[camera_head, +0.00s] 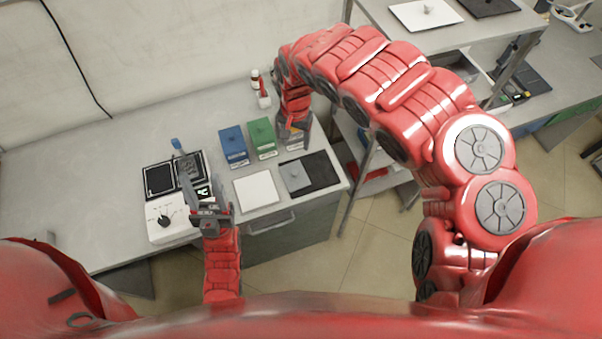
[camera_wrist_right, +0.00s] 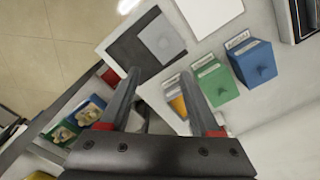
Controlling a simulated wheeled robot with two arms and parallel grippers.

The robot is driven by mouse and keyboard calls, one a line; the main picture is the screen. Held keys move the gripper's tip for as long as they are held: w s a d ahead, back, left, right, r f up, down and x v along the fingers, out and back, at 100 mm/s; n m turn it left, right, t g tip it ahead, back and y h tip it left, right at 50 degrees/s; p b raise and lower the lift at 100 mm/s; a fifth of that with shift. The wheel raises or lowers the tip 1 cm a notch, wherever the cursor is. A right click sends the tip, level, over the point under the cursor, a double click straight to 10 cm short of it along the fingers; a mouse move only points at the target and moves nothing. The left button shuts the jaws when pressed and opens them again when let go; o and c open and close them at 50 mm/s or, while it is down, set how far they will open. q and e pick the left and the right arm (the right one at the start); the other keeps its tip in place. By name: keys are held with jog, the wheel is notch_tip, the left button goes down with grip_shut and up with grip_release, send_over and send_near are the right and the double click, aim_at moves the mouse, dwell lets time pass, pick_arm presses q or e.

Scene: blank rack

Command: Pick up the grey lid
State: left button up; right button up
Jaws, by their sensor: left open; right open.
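The grey lid (camera_head: 295,178) is a small square with a knob, lying on a dark mat (camera_head: 322,172) near the table's front right edge. The lid also shows in the right wrist view (camera_wrist_right: 163,42), on the dark mat (camera_wrist_right: 132,52). My right gripper (camera_head: 293,135) is open and empty, above the right end of the row of boxes, behind the lid in the head view. In the wrist view its fingertips (camera_wrist_right: 160,74) are apart, just below the lid. My left gripper (camera_head: 204,188) is open above the white device at the left.
A blue box (camera_head: 233,145) and a green box (camera_head: 262,138) stand beside a partly hidden box (camera_wrist_right: 178,102) with something yellow in it. A white mat (camera_head: 257,189) lies left of the dark one. The white device (camera_head: 165,218) has a knob. A shelf rack (camera_head: 425,45) stands right.

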jog(key=b, duration=0.8)
send_near(294, 172)
jog(key=shift+d+f+b, duration=0.2)
jog(key=shift+f+b, duration=0.05)
jog(key=shift+f, duration=0.25)
jog(key=shift+d+f+b, duration=0.15)
jog(key=shift+f+b, duration=0.1)
jog(key=shift+f, duration=0.2)
jog(key=shift+f+p, duration=0.35)
jog(key=shift+p, duration=0.4)
jog(key=shift+f, duration=0.4)
jog(key=shift+a+f+p, duration=0.15)
jog(key=shift+f+p, duration=0.25)
jog(key=f, duration=0.2)
jog(key=p, duration=0.1)
jog(key=shift+a+f, duration=0.25)
jog(key=shift+f, duration=0.15)
jog(key=shift+d+f, duration=0.1)
jog(key=shift+f, duration=0.65)
